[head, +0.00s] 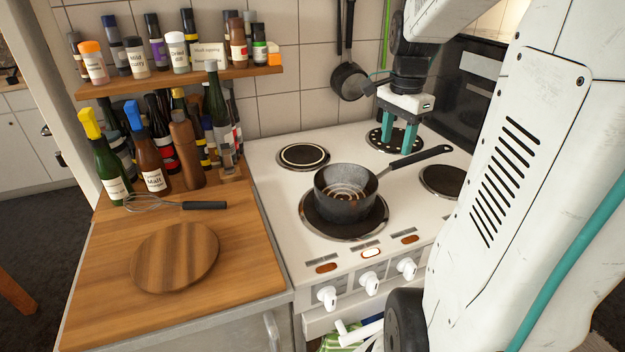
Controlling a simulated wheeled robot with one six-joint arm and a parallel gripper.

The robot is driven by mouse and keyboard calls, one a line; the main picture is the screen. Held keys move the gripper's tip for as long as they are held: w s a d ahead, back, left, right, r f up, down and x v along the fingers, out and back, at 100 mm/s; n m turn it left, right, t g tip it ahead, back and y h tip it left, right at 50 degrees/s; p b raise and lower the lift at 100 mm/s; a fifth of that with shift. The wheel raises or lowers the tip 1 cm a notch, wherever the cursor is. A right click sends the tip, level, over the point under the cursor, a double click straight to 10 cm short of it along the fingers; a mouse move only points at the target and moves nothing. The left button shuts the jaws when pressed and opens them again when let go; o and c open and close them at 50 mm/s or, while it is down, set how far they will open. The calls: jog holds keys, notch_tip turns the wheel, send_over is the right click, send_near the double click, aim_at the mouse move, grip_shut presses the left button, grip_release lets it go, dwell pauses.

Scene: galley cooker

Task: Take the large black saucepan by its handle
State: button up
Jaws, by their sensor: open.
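The black saucepan (343,203) stands upright on the front left hotplate of the white cooker. Its black handle (421,156) points up and to the right in the head view, towards the back right of the cooker. My gripper (399,146) has two teal fingers pointing down. It is open and empty, over the back right hotplate area, close to the handle on its far side. The fingers look apart from the handle, though the exact gap in depth is hard to tell.
The cooker top (265,160) has other bare hotplates. A wooden counter (100,268) at left holds a round board (175,256), a whisk (180,204) and several bottles. A spice shelf (180,80) is above. Pans (349,80) hang on the tiled wall near my gripper.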

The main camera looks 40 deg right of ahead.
aim_at(408, 157)
jog(key=d+m, duration=0.1)
jog(key=d+f, duration=0.1)
jog(key=d, duration=0.1)
jog(key=d+f+m, duration=0.1)
jog(key=d, duration=0.1)
jog(key=shift+s+m, duration=0.15)
jog(key=shift+m, duration=0.15)
jog(key=f, duration=0.7)
jog(key=shift+d+f, duration=0.1)
jog(key=shift+d, duration=0.15)
grip_shut()
